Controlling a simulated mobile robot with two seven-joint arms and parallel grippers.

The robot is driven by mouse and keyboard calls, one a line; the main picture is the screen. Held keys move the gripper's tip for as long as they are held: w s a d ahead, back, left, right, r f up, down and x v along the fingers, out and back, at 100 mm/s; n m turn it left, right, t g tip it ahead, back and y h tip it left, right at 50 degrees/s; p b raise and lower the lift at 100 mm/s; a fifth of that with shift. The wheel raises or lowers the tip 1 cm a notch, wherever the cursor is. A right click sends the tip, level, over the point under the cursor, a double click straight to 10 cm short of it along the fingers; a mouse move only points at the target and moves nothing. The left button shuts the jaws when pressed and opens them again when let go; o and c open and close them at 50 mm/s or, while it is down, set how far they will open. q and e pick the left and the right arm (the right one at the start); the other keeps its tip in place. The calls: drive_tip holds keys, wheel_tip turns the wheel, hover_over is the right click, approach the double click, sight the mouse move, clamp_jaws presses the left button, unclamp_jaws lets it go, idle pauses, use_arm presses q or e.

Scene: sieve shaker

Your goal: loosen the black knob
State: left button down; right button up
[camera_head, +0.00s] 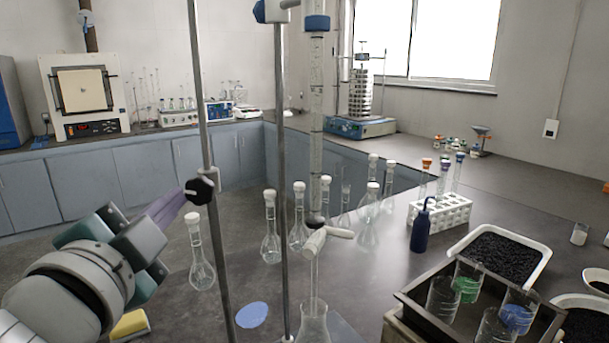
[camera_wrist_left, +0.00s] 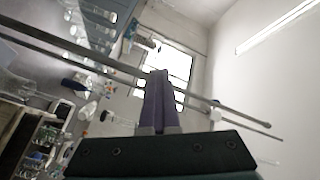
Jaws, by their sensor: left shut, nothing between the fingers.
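A black knob (camera_head: 200,190) sits on a thin upright metal rod (camera_head: 217,245) in the left half of the head view. My left gripper (camera_head: 182,201) comes in from the left with its purple fingers shut and empty. Its tips appear right beside the knob in the head view; I cannot tell whether they touch it. In the left wrist view the shut fingers (camera_wrist_left: 159,75) point toward the window, and I cannot make out the knob. A sieve shaker (camera_head: 361,95) with a dark clamp on top stands far off on the back counter. My right gripper is not in view.
A second rod (camera_head: 282,180) and a tall burette (camera_head: 317,110) stand to the right. Several glass flasks (camera_head: 271,235), a white tube rack (camera_head: 440,214) and a blue bottle (camera_head: 421,228) are on the dark bench. A yellow sponge (camera_head: 129,324) lies below my arm.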

use_arm(q)
drive_tip(key=shift+d+f+b, duration=0.5)
drive_tip(key=shift+f+b, duration=0.05)
drive_tip(key=s+a+p, duration=0.1)
drive_tip(key=s, duration=0.5)
drive_tip(key=shift+f, duration=0.3)
